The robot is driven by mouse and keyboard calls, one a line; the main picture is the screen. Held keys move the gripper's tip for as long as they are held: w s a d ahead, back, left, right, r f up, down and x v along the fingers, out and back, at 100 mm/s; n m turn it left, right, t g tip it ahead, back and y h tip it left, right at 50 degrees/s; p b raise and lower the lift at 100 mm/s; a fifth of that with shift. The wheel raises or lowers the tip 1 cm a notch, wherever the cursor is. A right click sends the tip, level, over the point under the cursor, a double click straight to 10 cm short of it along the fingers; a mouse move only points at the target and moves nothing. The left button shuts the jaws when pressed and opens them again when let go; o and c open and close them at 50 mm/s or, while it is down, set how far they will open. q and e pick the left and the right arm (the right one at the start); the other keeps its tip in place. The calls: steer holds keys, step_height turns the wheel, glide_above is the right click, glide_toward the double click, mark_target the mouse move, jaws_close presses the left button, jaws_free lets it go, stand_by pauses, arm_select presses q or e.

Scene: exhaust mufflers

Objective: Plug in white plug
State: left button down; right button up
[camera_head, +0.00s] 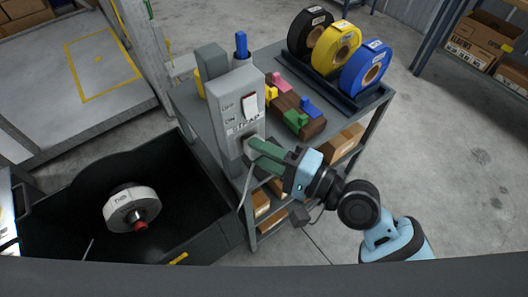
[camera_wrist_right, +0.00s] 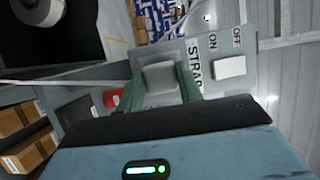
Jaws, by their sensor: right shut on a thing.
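My right gripper (camera_head: 257,150) reaches in from the right with its green fingers at the front of a grey control box (camera_head: 229,108). It is shut on the white plug (camera_head: 251,146), which is mostly hidden by the fingers. In the right wrist view, the plug (camera_wrist_right: 160,77) sits between the two green fingers, right at the box face below the STRAP lettering. Whether it is seated in a socket cannot be told, as the plug hides that spot. A white switch (camera_head: 249,105) marked ON and OFF is above it. My left gripper is not in view.
The box stands on a grey cart (camera_head: 184,101) with black, yellow and blue strap rolls (camera_head: 366,67) at the back. Coloured clips sit on a brown block (camera_head: 298,117). A black bin (camera_head: 70,185) holding a white roll (camera_head: 132,209) is at left. A thin cable (camera_head: 244,187) hangs beside the cart.

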steer(key=shift+w+a, duration=0.3)
steer(key=shift+w, duration=0.05)
steer(key=o, duration=1)
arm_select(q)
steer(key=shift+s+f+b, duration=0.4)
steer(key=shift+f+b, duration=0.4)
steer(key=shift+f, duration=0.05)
arm_select(e)
steer(key=v, duration=0.7)
steer(key=shift+s+d, duration=0.15)
steer(key=shift+d, duration=0.25)
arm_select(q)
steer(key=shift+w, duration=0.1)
